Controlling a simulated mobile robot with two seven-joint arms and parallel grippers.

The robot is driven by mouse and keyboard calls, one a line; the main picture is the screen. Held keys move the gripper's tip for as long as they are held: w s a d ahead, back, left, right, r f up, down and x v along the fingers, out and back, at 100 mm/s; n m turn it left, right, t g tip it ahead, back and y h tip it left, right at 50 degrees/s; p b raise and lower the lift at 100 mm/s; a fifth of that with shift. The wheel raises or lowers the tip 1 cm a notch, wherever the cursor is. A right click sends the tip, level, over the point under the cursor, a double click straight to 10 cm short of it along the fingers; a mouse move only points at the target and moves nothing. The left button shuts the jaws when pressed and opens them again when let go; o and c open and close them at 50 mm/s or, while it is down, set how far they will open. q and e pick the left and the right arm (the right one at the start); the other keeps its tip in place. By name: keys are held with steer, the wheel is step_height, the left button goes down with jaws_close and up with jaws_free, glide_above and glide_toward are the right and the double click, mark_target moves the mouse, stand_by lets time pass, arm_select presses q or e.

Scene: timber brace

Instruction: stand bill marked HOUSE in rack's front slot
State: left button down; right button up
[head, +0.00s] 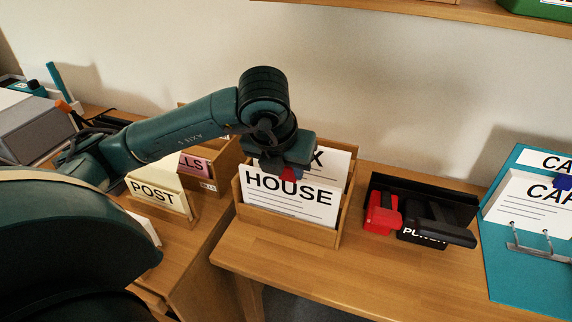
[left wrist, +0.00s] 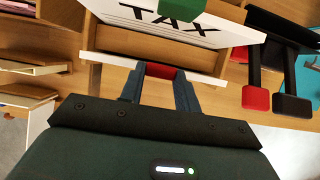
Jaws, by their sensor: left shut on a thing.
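The white bill marked HOUSE (head: 290,201) stands nearly upright at the front of the wooden rack (head: 285,228), its lower edge hidden behind the rack's front board. My left gripper (head: 288,172) is above it, shut on the red tab at the bill's top edge. In the left wrist view the fingers of my left gripper (left wrist: 160,82) close around that red tab (left wrist: 160,71), and the bill (left wrist: 108,61) shows nearly edge-on. A bill marked TAX (left wrist: 195,28) stands behind it with a green tab (left wrist: 180,7). My right gripper is not in view.
Left of the rack are a POST holder (head: 160,196) and a pink bill (head: 195,165) in a wooden holder. To the right are a red stapler (head: 383,216), a black punch (head: 440,230) and a teal board (head: 520,270). The desk front (head: 350,270) is clear.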

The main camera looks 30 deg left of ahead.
arm_select(q)
steer(key=shift+f, duration=0.1)
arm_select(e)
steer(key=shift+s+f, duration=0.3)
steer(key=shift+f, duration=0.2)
arm_select(q)
steer(key=shift+c, duration=2.3)
jaws_free()
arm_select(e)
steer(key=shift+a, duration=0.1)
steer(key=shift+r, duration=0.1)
arm_select(q)
step_height(320, 180, up, 8)
steer(key=p, duration=0.5)
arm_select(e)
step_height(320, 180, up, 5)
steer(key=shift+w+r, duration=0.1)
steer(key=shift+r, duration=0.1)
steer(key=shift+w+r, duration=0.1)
